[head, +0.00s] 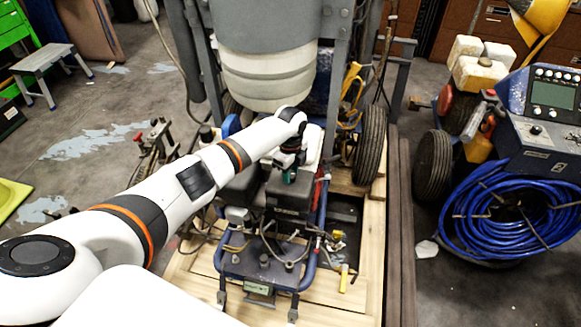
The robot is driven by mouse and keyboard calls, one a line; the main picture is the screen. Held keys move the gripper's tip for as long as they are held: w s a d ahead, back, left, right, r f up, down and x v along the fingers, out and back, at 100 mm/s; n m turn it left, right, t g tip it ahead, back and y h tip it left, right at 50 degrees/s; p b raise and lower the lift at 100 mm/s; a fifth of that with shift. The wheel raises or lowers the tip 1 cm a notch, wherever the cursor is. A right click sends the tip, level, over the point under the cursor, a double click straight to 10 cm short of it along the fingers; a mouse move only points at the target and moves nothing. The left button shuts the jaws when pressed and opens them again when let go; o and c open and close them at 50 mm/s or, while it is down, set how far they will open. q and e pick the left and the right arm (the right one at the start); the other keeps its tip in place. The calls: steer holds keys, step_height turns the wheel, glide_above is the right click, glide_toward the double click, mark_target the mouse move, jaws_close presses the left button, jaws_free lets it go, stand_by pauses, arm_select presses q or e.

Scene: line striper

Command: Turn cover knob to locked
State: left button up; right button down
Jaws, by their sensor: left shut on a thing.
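The line striper (262,262) stands on a wooden pallet, with a blue frame, a dark engine cover (290,197) and hoses. My left arm reaches over it from the lower left. My left gripper (289,172) points down at the top of the dark cover, near the middle of the machine. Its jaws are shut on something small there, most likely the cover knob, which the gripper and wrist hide. I cannot tell the knob's angle. A small green patch shows at the fingertips. My right gripper is not in view.
A large white and grey tank (268,75) hangs in a metal frame just behind my wrist. A black wheel (370,145) stands close on the right. Further right are a coiled blue hose (510,215) and a control panel (553,100). Open floor lies at the left.

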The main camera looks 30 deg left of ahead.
mark_target(291, 174)
arm_select(q)
steer(key=n+p, duration=0.3)
steer(key=n, duration=0.3)
steer(key=shift+r, duration=0.1)
steer(key=n+p, duration=0.1)
steer(key=n, duration=0.3)
steer(key=shift+n+p, duration=0.3)
steer(key=shift+n, duration=0.1)
steer(key=shift+n+p, duration=0.3)
steer(key=shift+n, duration=1.1)
steer(key=o, duration=1)
steer(key=shift+r+p, duration=0.8)
steer(key=shift+r, duration=5.15)
